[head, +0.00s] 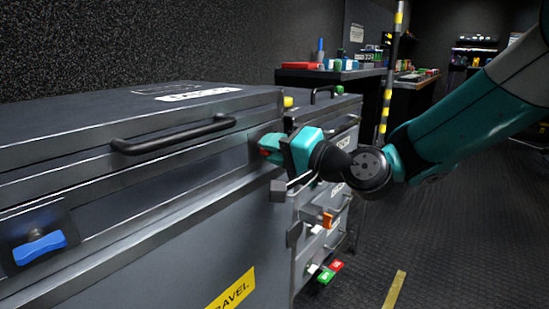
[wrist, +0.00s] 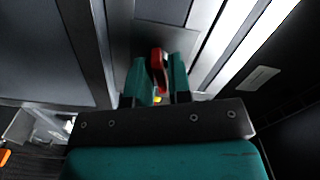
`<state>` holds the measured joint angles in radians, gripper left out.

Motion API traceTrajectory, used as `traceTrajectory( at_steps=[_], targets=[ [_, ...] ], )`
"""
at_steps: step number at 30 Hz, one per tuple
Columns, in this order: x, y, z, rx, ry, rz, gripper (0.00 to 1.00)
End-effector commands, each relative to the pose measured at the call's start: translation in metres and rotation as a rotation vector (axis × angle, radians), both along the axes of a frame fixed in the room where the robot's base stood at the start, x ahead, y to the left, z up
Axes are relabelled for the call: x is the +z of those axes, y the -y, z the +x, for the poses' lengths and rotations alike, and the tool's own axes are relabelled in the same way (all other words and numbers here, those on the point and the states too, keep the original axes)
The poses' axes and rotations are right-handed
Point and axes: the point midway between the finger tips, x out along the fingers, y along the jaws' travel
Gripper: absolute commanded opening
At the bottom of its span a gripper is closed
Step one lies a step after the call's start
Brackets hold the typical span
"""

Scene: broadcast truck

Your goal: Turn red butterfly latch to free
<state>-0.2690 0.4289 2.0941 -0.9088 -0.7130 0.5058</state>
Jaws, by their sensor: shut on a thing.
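The red butterfly latch (wrist: 159,70) sits between the two teal fingers of my gripper (wrist: 158,84) in the wrist view, and the fingers are closed on it. In the head view a small part of the red latch (head: 268,152) shows at the far right end of the grey case's front, just past the fingertips of my gripper (head: 276,155). The fingers hide much of the latch, so its exact angle is hard to tell.
The large grey case (head: 120,130) has a black handle (head: 175,138) and a blue butterfly latch (head: 39,248). A drawer unit with coloured tags (head: 330,272) stands just beyond it. A bench (head: 330,74) with small items is at the back. The floor (head: 470,230) at right is clear.

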Motion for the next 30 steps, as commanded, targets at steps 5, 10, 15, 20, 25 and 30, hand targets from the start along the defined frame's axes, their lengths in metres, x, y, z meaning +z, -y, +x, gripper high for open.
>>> traceTrajectory(
  at_steps=[5, 10, 15, 20, 25, 30],
  targets=[
    [-0.0048, 0.0007, 0.0000, -0.002, 0.136, -0.105, 0.00],
    [-0.0056, 0.0008, 0.0001, -0.002, 0.263, -0.206, 0.00],
    [-0.0057, 0.0007, 0.0001, -0.002, 0.390, -0.305, 0.00],
    [-0.0057, 0.0006, 0.0001, -0.002, 0.509, -0.397, 0.00],
    [-0.0056, 0.0004, 0.0001, -0.002, 0.626, -0.490, 0.00],
    [-0.0048, 0.0004, 0.0001, -0.001, 0.723, -0.567, 0.00]
  ],
)
